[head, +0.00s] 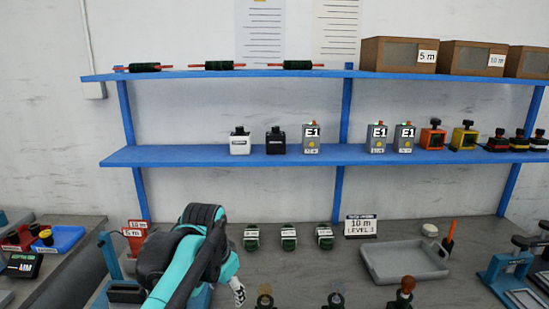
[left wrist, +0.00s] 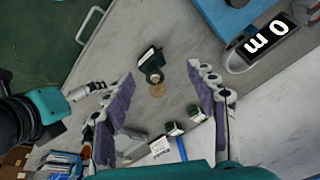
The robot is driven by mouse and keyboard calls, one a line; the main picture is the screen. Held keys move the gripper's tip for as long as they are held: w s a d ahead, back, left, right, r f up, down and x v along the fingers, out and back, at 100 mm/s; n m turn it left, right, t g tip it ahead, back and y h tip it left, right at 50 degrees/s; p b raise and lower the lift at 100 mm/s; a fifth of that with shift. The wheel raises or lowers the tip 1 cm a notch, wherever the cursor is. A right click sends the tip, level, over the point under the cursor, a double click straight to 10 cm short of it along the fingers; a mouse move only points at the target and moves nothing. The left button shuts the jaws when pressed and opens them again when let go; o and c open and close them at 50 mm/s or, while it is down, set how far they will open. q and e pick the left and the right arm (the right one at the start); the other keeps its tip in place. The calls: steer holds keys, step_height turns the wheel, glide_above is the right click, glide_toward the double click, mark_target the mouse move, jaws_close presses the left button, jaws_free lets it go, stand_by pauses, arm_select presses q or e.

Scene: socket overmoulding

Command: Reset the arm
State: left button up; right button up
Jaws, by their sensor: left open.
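My left arm reaches in from the bottom of the head view, and its gripper (head: 238,291) shows only partly, low over the grey bench. In the left wrist view the purple fingers of my left gripper (left wrist: 158,108) are spread wide, with nothing held. Beyond and between them on the bench is a small dark device with a white label and a tan round part (left wrist: 156,88); it is apart from both fingers. What seems to be my right gripper (left wrist: 92,88) shows small at the left of the wrist view; its jaws are unclear.
A grey tray (head: 403,264) lies to the right, with blue fixtures (head: 505,275) beyond. Several small devices stand along the front. Blue shelves (head: 235,156) hold devices and boxes above.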

arm_select(q)
steer(key=s+a+f+n+t, duration=0.2)
steer(key=s+a+f+n, duration=0.1)
steer(key=s+f, duration=0.3)
steer(key=s+a+f+n+t, duration=0.2)
steer(key=s+f, duration=0.4)
steer(key=s, duration=0.4)
steer(key=shift+a+f+n, duration=0.25)
steer(key=shift+a+n, duration=0.4)
steer(key=shift+n, duration=0.25)
arm_select(e)
steer(key=s+d+n+y, duration=0.1)
steer(key=s+d+y, duration=0.1)
steer(key=s, duration=0.5)
steer(key=s+d+n+y, duration=0.2)
steer(key=s+d, duration=0.3)
steer(key=s, duration=0.2)
steer(key=shift+s+d+r, duration=0.15)
steer(key=shift+s+r, duration=0.2)
steer(key=shift+r, duration=0.1)
